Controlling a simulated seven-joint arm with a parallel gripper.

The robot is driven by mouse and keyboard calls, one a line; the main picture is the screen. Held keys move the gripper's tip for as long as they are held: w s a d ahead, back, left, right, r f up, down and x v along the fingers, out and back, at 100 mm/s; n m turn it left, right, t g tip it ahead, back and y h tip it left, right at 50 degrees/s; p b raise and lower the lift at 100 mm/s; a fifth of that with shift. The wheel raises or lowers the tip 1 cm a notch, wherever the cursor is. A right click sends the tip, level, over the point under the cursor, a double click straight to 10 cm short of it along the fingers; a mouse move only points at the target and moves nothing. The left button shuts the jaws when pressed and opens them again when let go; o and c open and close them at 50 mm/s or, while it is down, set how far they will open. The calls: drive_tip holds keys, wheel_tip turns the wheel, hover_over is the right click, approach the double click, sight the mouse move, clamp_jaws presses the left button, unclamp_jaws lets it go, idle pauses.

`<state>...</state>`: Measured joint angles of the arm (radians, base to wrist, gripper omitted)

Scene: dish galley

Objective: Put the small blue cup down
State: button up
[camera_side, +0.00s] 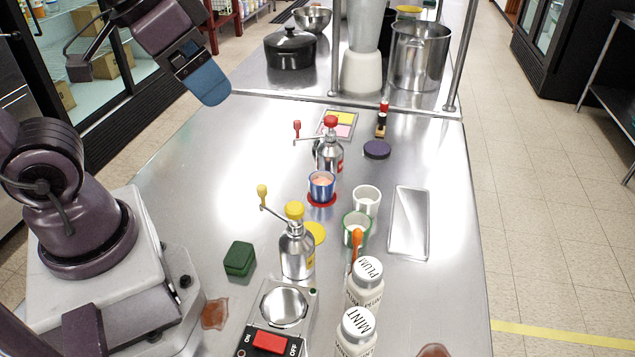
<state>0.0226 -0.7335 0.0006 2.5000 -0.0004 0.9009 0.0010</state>
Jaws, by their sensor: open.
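The small blue cup (321,188) stands upright on a red disc (312,202) near the middle of the steel table. Something pinkish shows inside it. My gripper (212,92), with a blue end, is raised at the upper left, well away from the cup and above the table's far left side. It is open, and I see nothing held in it. The gap between its fingers is hard to see from this side.
A red-topped crank bottle (329,155) stands just behind the cup, a yellow-topped one (297,250) in front. A white cup (367,201), a green-rimmed cup (356,236) and a metal tray (408,225) are to its right. The left table surface is mostly clear.

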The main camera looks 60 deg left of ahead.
drive_tip(key=w+d+f+g, duration=0.2)
drive_tip(key=w+f+g, duration=0.2)
drive_tip(key=f, duration=0.3)
drive_tip(key=n+y, duration=0.4)
drive_tip(key=n, duration=1)
approach(322, 182)
drive_tip(key=shift+s+f, duration=0.2)
drive_tip(key=shift+f, duration=0.4)
drive_tip(key=shift+s+f, duration=0.15)
drive_tip(key=shift+f, duration=0.4)
drive_tip(key=shift+x, duration=3.2)
drive_tip(key=shift+w, duration=0.1)
